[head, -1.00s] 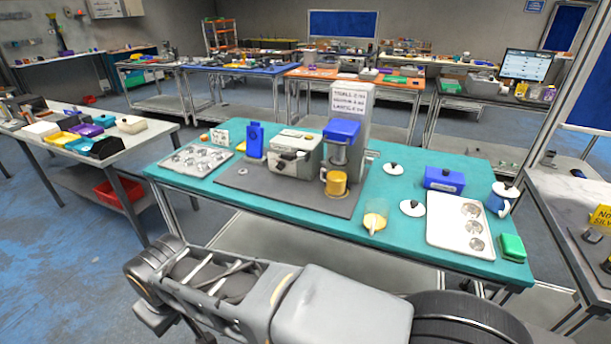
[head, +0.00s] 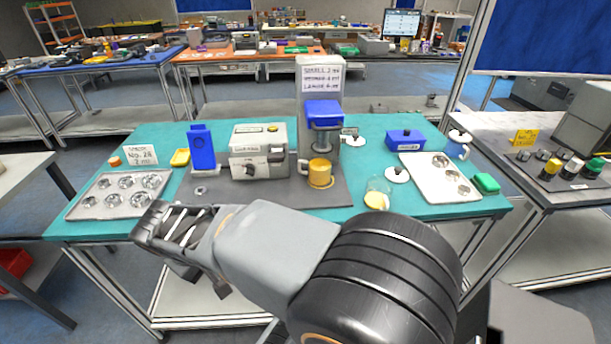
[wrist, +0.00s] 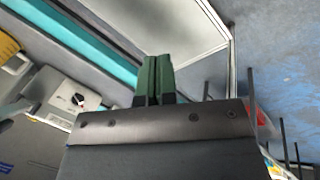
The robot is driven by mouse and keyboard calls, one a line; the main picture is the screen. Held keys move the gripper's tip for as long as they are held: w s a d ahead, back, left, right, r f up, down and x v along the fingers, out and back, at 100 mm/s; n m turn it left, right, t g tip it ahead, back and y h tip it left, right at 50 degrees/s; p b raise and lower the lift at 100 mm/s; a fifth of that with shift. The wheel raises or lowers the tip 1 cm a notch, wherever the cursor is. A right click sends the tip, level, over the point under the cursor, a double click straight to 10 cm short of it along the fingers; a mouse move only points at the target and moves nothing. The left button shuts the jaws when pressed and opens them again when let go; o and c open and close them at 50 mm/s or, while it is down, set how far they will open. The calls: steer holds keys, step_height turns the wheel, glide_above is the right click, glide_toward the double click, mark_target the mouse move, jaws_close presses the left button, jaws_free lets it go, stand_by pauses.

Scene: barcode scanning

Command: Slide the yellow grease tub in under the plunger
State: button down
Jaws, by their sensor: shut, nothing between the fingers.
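The yellow grease tub (head: 319,174), with a handle on its left side, stands upright on the dark grey mat at the foot of the press. The press's plunger (head: 325,133) hangs below a blue head (head: 323,112). The tub is low and in front of it; I cannot tell whether it is centred under the plunger. My gripper (wrist: 154,80) shows green fingers pressed together, empty, in the wrist view. A yellow thing (wrist: 8,47), probably the tub, is cut off at that view's left edge. My fingers are not distinguishable in the head view.
A grey box with a knob (head: 258,160) and a blue stand (head: 202,148) are left of the press. A glass jar with yellow contents (head: 377,195) stands to its right. Trays lie at the left (head: 115,203) and right (head: 424,185). The mat's front (head: 250,192) has free room.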

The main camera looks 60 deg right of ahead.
mark_target(314, 169)
steer(key=w+d+f+g+h+b, duration=0.1)
steer(key=w+d+h, duration=0.1)
steer(key=d+h, duration=0.2)
steer(key=w+d+m+g+h+b, duration=0.1)
steer(key=w+d+g+h+b, duration=0.1)
steer(key=d+h, duration=0.3)
steer(key=w+d+f+g+h+b, duration=0.1)
steer(key=w+d+h+b, duration=0.1)
steer(key=w+d+h, duration=0.2)
steer(key=shift+w+d+f+m+h, duration=0.1)
steer(key=shift+d+f+m+h, duration=0.1)
steer(key=shift+d, duration=0.65)
steer(key=shift+d+f+m+h, duration=0.1)
steer(key=shift+d+m+h, duration=0.1)
steer(key=shift+d, duration=0.6)
steer(key=x, duration=0.6)
steer(key=p+x, duration=0.1)
steer(key=x, duration=0.5)
steer(key=p+x, duration=0.1)
steer(key=x, duration=0.6)
steer(key=shift+d+r, duration=0.15)
steer(key=shift+r, duration=0.15)
steer(key=shift+s+d+p, duration=0.4)
steer(key=shift+s+d, duration=0.55)
steer(key=shift+s, duration=0.2)
steer(key=shift+s+d, duration=0.35)
steer(key=shift+s, duration=0.2)
steer(key=shift+f, duration=0.1)
